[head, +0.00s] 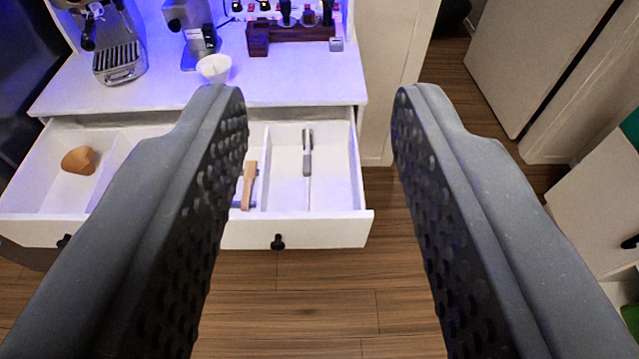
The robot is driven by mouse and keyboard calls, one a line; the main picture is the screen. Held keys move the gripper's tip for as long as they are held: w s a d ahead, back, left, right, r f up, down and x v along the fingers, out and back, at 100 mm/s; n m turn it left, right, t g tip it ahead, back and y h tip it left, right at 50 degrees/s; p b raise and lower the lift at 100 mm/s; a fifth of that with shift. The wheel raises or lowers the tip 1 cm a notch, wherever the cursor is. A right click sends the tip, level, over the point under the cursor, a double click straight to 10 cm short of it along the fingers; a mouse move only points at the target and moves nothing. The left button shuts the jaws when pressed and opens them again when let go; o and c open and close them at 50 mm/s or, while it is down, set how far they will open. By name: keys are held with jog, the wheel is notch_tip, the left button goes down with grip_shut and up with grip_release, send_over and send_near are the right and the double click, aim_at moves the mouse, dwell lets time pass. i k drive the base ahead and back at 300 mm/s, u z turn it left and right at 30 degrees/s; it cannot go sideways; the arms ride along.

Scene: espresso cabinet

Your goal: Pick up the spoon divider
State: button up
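My gripper (318,97) is open and empty, its two grey padded fingers wide apart in the foreground. Behind and below it, a white drawer (300,231) is pulled out, with thin upright partitions inside. A grey-handled utensil (307,155) with a thin light shaft lies in the right compartment. A wooden-handled item (249,185) lies left of the partition (265,165), partly hidden by my left finger. A tan rounded piece (78,160) lies in the left compartment. I cannot tell which of these is the spoon divider. My gripper touches none of them.
The white counter (300,85) above the drawer holds an espresso machine (113,45), a grinder (190,30), a white cup (214,68) and a dark wooden stand (290,34). White cabinets stand at the right. The wooden floor (320,300) before the drawer is clear.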

aim_at(306, 158)
jog(key=u, duration=0.15)
jog(key=i, duration=0.9)
jog(key=z, duration=0.1)
